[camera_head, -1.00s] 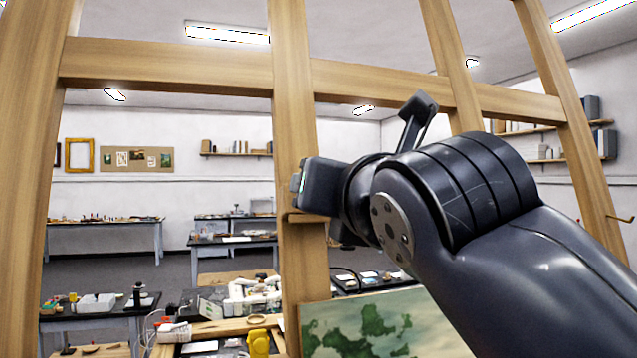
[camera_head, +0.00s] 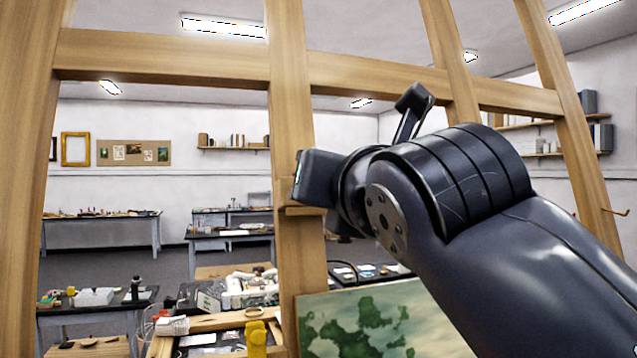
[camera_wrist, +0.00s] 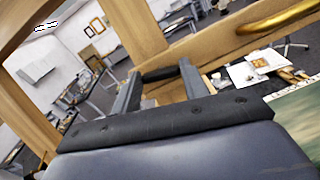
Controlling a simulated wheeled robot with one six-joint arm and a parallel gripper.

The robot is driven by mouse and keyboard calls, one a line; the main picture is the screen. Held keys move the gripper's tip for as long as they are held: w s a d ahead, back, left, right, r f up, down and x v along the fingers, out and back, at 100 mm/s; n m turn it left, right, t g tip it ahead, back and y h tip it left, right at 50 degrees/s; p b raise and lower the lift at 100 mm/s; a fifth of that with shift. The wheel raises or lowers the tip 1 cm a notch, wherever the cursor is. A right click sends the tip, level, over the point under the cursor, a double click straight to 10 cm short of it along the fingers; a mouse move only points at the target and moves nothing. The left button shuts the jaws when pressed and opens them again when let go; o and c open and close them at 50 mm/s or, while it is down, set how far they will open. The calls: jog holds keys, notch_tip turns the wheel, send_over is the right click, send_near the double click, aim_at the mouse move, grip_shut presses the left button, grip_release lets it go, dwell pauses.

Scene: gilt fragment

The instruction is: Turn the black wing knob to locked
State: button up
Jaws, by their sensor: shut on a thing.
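The black wing knob (camera_wrist: 164,73) shows in the wrist view as a dark bar on the wooden easel frame. The two grey fingers of my gripper (camera_wrist: 159,78) stand on either side of it, shut on it. Its markings cannot be read, so its turn position is unclear. In the head view, my dark arm and wrist reach to the easel's middle upright (camera_head: 291,140). There they hide the knob and the fingertips.
The easel's crossbar (camera_head: 165,55) and outer posts stand close around my arm. A green and cream painting (camera_head: 375,325) rests low on the easel. A yellow object (camera_head: 257,338) and cluttered work tables stand behind it. A gilt rail (camera_wrist: 275,18) shows in the wrist view.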

jog(key=shift+m, duration=0.3)
jog(key=shift+w+r+m+g+h, duration=0.15)
jog(key=shift+m+g, duration=0.9)
jog(key=shift+m, duration=4.3)
jog(key=shift+s+r+m+g+h, duration=0.1)
jog(key=shift+m+g, duration=1)
jog(key=shift+m, duration=4.3)
jog(key=shift+w+r+m+g+h, duration=0.15)
jog(key=shift+m+g, duration=0.9)
jog(key=shift+m, duration=4.3)
jog(key=shift+s+f, duration=0.1)
